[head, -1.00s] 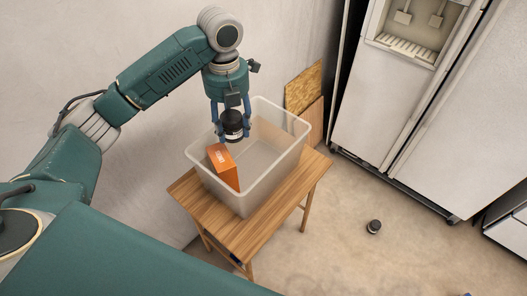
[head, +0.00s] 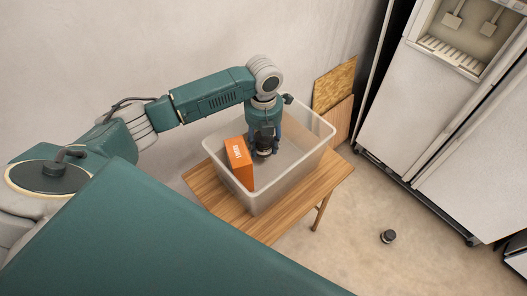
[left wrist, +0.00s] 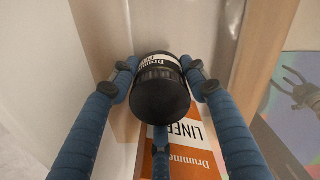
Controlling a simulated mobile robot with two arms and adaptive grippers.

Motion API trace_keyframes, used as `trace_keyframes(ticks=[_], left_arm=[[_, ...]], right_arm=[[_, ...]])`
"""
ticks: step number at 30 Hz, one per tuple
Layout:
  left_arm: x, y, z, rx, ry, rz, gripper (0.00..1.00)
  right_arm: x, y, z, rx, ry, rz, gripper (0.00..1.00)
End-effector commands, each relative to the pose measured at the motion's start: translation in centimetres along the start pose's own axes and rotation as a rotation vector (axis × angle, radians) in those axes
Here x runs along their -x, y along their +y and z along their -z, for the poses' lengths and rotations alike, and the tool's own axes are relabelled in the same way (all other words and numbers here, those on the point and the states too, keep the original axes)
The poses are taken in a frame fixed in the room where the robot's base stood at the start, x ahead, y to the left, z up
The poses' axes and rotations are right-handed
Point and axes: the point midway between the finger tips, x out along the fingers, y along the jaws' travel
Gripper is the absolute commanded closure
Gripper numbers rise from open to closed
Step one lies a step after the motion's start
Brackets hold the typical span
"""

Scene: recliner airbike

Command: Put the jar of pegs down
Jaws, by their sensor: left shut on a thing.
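The jar of pegs, black with a pale label (head: 264,151), is held by my left gripper (head: 265,143) inside a clear plastic bin (head: 290,180). In the left wrist view the jar (left wrist: 160,92) sits between blue fingers (left wrist: 160,85) that close on it from several sides. An orange box (head: 239,162) stands in the bin just left of the jar; it also shows in the left wrist view (left wrist: 205,160), below the jar. I cannot tell whether the jar touches the bin floor. My right gripper is not in view.
The bin stands on a small wooden table (head: 325,182). A similar dark jar (head: 388,236) lies on the floor at the right. Boards (head: 335,88) lean on the wall behind, and a white fridge (head: 400,115) stands at the right. The bin's right part looks free.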

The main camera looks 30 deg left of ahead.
Motion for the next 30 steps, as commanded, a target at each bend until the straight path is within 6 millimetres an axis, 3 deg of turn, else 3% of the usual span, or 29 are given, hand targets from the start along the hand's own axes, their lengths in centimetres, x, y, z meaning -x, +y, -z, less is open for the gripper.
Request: trace_keyframes(ticks=[5, 12, 23, 24, 25, 30], left_arm=[[-1.1, 0.0, 0.0, 0.001, 0.000, 0.000, 0.90], [-4.5, 0.0, 0.0, 0.001, -0.001, 0.000, 0.90], [-4.9, 0.0, -0.1, 0.000, -0.002, 0.000, 0.90], [-5.0, 0.0, 0.0, 0.000, -0.001, -0.001, 0.51], [-4.9, 0.0, 0.0, 0.000, -0.001, -0.001, 0.47], [-4.9, 0.0, 0.0, 0.000, -0.001, -0.001, 0.47]], right_arm=[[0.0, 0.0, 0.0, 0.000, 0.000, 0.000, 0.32], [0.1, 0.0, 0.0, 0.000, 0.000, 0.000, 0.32], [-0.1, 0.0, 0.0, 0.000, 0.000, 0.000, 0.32], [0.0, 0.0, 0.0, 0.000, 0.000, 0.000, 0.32], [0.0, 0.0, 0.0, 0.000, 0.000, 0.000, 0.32], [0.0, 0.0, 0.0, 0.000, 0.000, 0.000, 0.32]])
